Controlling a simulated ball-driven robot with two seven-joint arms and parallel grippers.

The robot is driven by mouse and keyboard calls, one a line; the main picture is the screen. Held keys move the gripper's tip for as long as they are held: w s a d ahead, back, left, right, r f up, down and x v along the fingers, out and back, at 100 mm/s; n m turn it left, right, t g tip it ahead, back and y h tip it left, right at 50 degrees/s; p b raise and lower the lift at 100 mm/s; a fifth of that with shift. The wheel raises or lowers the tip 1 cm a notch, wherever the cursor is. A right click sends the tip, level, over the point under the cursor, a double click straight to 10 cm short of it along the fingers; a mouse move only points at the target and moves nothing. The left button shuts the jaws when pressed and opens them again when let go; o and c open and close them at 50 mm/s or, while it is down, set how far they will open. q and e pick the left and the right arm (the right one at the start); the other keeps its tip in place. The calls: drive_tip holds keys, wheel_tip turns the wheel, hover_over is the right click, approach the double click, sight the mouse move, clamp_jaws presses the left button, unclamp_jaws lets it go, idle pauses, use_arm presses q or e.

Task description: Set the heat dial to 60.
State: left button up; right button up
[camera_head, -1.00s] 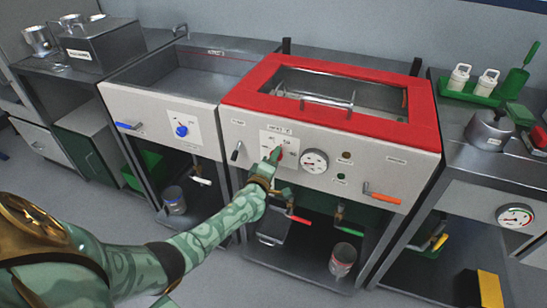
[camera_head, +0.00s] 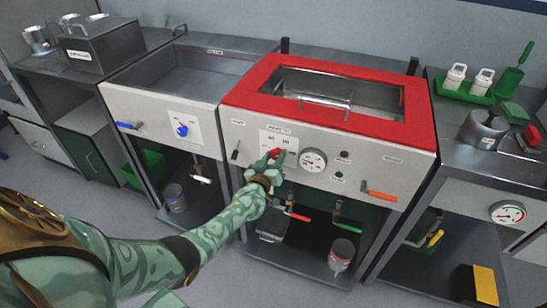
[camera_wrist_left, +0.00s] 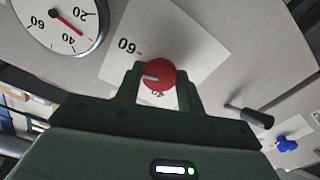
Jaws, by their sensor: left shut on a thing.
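The red heat dial (camera_head: 276,154) is on a white scale plate (camera_head: 290,139) on the front panel of the red-rimmed unit. My left gripper (camera_head: 275,160) is shut on it, and in the left wrist view the red dial (camera_wrist_left: 160,75) sits between the two fingers (camera_wrist_left: 160,85). A pale pointer mark on the dial points left in that view. The printed 60 (camera_wrist_left: 130,47) and its tick lie up and left of the dial, a little away from the mark's direction. Another number below the dial is mostly hidden by the gripper. My right gripper is not in view.
A round gauge (camera_head: 312,160) is close right of the dial. A black lever (camera_head: 236,150) is to its left and an orange-handled lever (camera_head: 379,194) farther right. A blue dial (camera_head: 181,130) is on the neighbouring unit. Red-handled (camera_head: 297,216) and green-handled valves hang below.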

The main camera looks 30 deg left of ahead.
use_arm(q)
drive_tip(key=shift+f+m, duration=0.15)
drive_tip(key=shift+m, duration=1.85)
drive_tip(key=o, duration=1)
drive_tip(key=shift+s, duration=0.1)
drive_tip(key=shift+s+d+r+p, duration=0.15)
drive_tip(key=shift+s+r+p, duration=0.05)
drive_tip(key=shift+s+p, duration=0.25)
drive_tip(key=p+v, duration=0.5)
drive_tip(key=v, duration=1)
drive_tip(key=shift+s+f, duration=0.2)
